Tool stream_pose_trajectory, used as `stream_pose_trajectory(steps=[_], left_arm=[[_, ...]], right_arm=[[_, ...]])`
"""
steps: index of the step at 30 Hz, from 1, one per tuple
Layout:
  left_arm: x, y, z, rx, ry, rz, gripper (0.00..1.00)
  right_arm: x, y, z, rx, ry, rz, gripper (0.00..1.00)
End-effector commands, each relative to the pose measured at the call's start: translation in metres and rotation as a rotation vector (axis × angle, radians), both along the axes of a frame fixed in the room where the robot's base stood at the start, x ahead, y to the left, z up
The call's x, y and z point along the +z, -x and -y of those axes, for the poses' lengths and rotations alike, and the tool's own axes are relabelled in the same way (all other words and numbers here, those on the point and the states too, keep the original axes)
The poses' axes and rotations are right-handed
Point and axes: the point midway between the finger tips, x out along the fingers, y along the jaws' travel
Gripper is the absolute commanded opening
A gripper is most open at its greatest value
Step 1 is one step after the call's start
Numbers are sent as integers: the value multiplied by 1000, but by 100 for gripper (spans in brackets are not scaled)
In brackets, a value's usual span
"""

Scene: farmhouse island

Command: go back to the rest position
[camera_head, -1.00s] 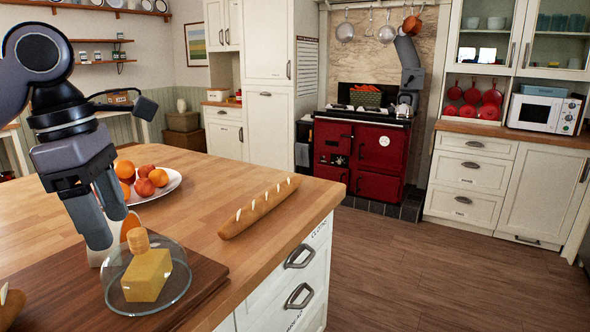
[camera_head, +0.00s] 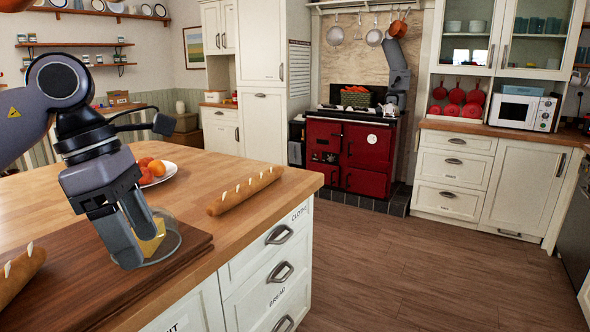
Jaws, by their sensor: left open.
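My left gripper (camera_head: 137,249) comes in from the left above the wooden island. Its two fingers are apart and point down, with nothing seen between them. It stands in front of the glass dome (camera_head: 172,246) in the picture and hides much of it, including its knob. I cannot tell whether the fingers touch the glass. A yellow block of cheese (camera_head: 151,245) shows partly inside the dome. The dome rests on a dark wooden board (camera_head: 95,285). My right gripper is not in view.
A baguette (camera_head: 245,190) lies near the island's right edge, and another loaf (camera_head: 18,275) lies on the board at left. A plate of fruit (camera_head: 162,175) stands behind the gripper. Floor (camera_head: 420,270) is clear between the island and the red range (camera_head: 350,150).

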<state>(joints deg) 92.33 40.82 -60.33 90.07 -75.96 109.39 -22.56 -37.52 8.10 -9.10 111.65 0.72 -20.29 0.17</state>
Motion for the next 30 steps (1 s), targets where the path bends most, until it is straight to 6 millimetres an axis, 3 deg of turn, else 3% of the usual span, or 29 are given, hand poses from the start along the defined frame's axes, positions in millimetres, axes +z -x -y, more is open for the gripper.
stream_pose_trajectory(steps=[1, 7, 15, 22, 26, 30], left_arm=[[-13, 2, 16, -17, 65, -35, 62], [-49, 19, 82, -46, 367, -188, 62], [-64, 46, 157, 51, 850, -490, 62], [-60, 47, 184, 274, 1238, -789, 62], [-64, 35, 182, 456, 1434, -966, 62], [-80, 17, 170, 696, 1620, -1156, 62]], right_arm=[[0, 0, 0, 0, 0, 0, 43], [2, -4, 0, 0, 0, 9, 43], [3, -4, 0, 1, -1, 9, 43], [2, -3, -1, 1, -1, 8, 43], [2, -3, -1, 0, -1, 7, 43], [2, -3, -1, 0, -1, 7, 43]])
